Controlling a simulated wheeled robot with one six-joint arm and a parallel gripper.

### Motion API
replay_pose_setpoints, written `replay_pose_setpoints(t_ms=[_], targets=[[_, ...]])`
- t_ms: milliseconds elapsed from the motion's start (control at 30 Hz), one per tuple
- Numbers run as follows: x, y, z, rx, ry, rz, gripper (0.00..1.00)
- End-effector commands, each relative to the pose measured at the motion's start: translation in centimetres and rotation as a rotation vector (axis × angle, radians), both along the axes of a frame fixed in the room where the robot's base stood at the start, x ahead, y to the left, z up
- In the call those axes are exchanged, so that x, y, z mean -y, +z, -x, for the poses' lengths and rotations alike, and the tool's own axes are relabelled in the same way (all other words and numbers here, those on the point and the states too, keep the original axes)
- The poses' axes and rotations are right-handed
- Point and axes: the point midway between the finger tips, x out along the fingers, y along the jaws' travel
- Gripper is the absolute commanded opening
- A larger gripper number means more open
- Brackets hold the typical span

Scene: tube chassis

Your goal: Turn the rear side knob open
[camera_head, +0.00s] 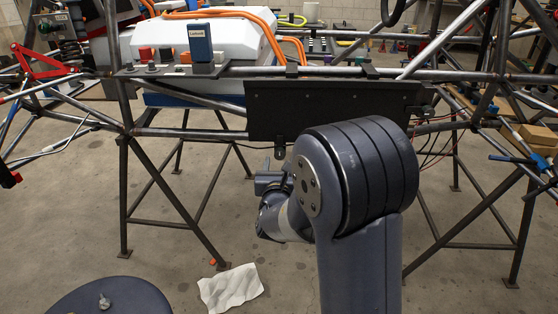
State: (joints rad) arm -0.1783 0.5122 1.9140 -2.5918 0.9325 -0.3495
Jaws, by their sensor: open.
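My gripper (268,184) is at the end of my arm, low and left of the big grey joint, which hides part of it. It is small and dark here, and its fingers are hard to make out. It is open, with nothing seen in it. It appears below the black panel (325,108) on the tube frame. A small metal piece (279,150) hangs under that panel, just above the gripper in the picture. Small dark knobs (152,66) stand on a shelf at the upper left. I cannot tell which part is the rear side knob.
The tube chassis (190,132) crosses the view on dark stands (124,200). A white box (215,38) with orange cables (235,14) sits on it. Blue-handled clamps (515,158) stick out at the right. White paper (231,288) lies on the open concrete floor.

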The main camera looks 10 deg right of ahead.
Motion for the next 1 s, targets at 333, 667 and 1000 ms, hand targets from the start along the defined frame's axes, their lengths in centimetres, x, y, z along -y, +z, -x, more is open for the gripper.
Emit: replay_pose_setpoints(t_ms=[333,667,1000], targets=[[0.7,0.0,-2.9,0.001,0.001,0.000,0.49],[0.7,0.0,-2.9,0.000,0.001,0.000,0.43],[0.7,0.0,-2.9,0.000,0.001,0.000,0.15]])
